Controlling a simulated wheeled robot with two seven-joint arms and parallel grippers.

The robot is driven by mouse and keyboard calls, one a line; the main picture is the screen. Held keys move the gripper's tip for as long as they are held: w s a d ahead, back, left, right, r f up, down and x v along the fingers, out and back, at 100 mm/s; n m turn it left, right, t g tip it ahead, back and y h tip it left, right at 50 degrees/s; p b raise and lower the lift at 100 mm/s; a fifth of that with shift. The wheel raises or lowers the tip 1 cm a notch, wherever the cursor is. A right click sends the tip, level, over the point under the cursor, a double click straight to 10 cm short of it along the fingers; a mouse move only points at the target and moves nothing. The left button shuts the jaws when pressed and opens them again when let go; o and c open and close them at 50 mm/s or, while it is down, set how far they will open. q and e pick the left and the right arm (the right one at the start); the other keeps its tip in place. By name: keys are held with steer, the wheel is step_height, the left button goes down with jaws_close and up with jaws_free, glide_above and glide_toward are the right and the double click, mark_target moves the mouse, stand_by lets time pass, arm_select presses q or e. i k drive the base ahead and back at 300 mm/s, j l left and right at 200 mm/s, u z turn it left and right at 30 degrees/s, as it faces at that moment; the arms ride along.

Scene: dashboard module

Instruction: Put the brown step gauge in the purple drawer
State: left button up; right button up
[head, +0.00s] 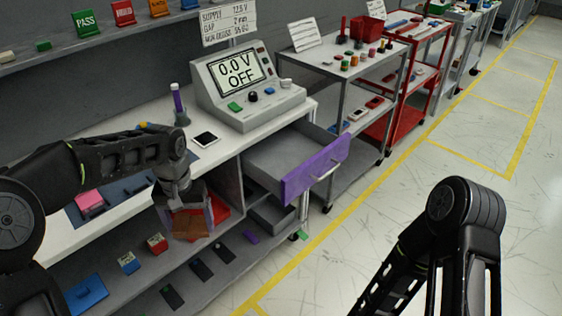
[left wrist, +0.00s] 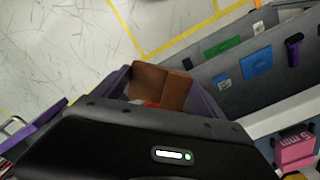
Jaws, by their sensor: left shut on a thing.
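The brown step gauge (head: 190,226) is held in my left gripper (head: 188,212), just off the front edge of the white bench and left of the drawer. In the left wrist view the brown gauge (left wrist: 163,86) shows between the two fingers, with its stepped top visible; its lower part is hidden by the gripper body. The purple drawer (head: 316,169) is pulled open under the bench's right end, and its grey inside looks empty. A purple edge (left wrist: 38,132) at the left of the wrist view looks like its front. My right arm shows at lower right, its gripper out of view.
A grey test meter (head: 247,90) stands on the bench above the drawer. A red item (head: 220,207) lies behind my left gripper. The lower shelf holds small boxes and a blue item (head: 87,294). Carts stand beyond the drawer; the floor in front is clear.

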mark_target(293, 162)
steer(key=z, duration=1.55)
steer(key=i+j, duration=0.15)
steer(key=j, duration=0.2)
steer(key=i+j, duration=0.15)
steer(key=j, duration=0.15)
